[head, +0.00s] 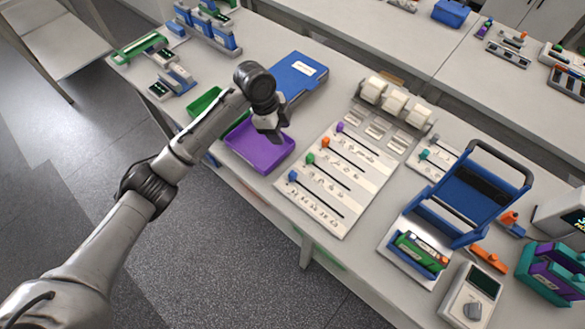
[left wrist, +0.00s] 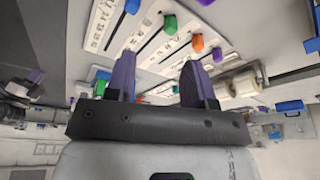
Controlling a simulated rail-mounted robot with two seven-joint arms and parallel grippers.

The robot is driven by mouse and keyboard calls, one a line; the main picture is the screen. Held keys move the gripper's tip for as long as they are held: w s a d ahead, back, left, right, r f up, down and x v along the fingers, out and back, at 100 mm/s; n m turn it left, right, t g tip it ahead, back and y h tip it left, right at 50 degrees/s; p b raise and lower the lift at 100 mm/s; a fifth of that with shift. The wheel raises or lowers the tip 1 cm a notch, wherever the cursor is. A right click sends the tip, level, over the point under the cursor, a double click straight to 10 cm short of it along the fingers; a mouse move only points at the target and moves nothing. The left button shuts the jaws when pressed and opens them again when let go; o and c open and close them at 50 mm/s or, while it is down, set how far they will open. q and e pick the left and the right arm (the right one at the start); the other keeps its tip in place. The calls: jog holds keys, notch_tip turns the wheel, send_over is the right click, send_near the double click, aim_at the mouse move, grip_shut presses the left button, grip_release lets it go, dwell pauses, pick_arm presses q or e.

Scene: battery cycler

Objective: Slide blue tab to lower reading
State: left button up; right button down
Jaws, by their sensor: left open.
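The blue tab (head: 293,176) sits at the left end of the nearest slot on the white slider board (head: 345,219). It also shows at the top of the left wrist view (left wrist: 132,6). The green tab (head: 310,158), orange tab (head: 325,142) and purple tab (head: 340,127) sit at the left ends of the other slots. My left gripper (head: 271,134) is over the purple tray, left of the board and apart from the blue tab. Its two fingers are spread and empty in the left wrist view (left wrist: 158,78). The printed scale marks are too small to read. My right gripper is out of view.
The purple tray (head: 262,158) stands left of the board, with a blue box (head: 298,76) behind it. White rollers (head: 395,103) stand at the board's far end. A blue frame with a black handle (head: 467,190) and a grey meter (head: 470,298) stand to the right.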

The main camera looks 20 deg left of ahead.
aim_at(293, 173)
pick_arm(q)
jog(key=s+d+f+m, duration=0.1)
jog(key=f, duration=0.3)
jog(key=s+d+f+m+g, duration=0.1)
jog(key=d+f+m, duration=0.1)
jog(key=f, duration=0.3)
jog(key=s+d+f+m+g+b, duration=0.1)
jog(key=d+f+m, duration=0.1)
jog(key=f, duration=0.3)
jog(key=shift+s+d+f+h, duration=0.1)
jog(key=shift+s+f+h, duration=0.05)
jog(key=shift+s+h, duration=0.2)
grip_shut()
dwell(0.4)
